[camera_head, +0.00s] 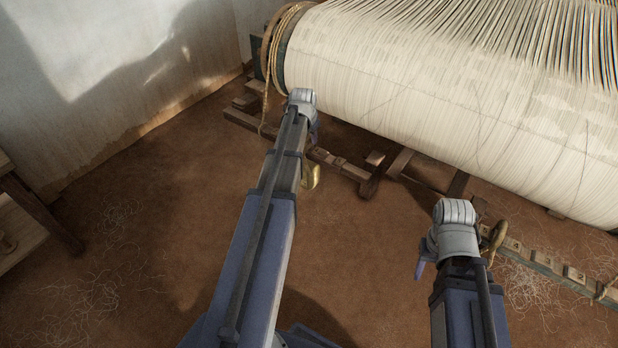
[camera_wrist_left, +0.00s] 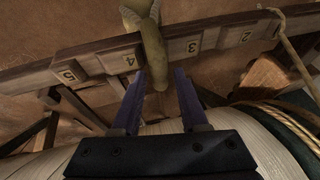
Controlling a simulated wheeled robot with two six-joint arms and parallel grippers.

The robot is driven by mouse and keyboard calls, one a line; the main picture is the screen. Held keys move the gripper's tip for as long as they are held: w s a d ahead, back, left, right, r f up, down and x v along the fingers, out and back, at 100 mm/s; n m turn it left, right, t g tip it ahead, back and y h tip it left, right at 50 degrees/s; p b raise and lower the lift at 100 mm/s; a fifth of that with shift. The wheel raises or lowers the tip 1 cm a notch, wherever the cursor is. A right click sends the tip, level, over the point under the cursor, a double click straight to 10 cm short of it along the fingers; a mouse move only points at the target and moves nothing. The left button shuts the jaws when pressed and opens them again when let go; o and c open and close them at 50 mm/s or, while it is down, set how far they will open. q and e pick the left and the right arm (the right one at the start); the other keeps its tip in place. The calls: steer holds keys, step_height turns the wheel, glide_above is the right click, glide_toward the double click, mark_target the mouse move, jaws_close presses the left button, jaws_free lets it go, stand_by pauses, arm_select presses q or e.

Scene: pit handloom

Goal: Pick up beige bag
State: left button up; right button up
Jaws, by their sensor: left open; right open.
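A beige bag (camera_wrist_left: 152,45) hangs over the numbered wooden rail (camera_wrist_left: 205,41) between the marks 3 and 4 in the left wrist view. In the head view, a yellowish piece of it (camera_head: 312,178) shows beside my left forearm; the rest is hidden. My left gripper (camera_wrist_left: 160,74) is open, with its two blue fingers pointing toward the bag. The bag's narrow lower end lies between the fingertip lines; I cannot tell whether they touch. My right gripper (camera_head: 424,262) is open, low at the right; only part of its fingers shows.
A large roll of white warp threads (camera_head: 450,90) on the loom fills the upper right. A brown hanging item (camera_head: 493,242) is on the rail beside my right wrist. A wooden bench (camera_head: 25,215) stands at left. The earthen floor between is open, with loose threads.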

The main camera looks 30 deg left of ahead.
arm_select(q)
steer(key=shift+b+x, duration=0.55)
steer(key=shift+x, duration=0.65)
steer(key=shift+r, duration=0.1)
jaws_close()
stand_by(0.4)
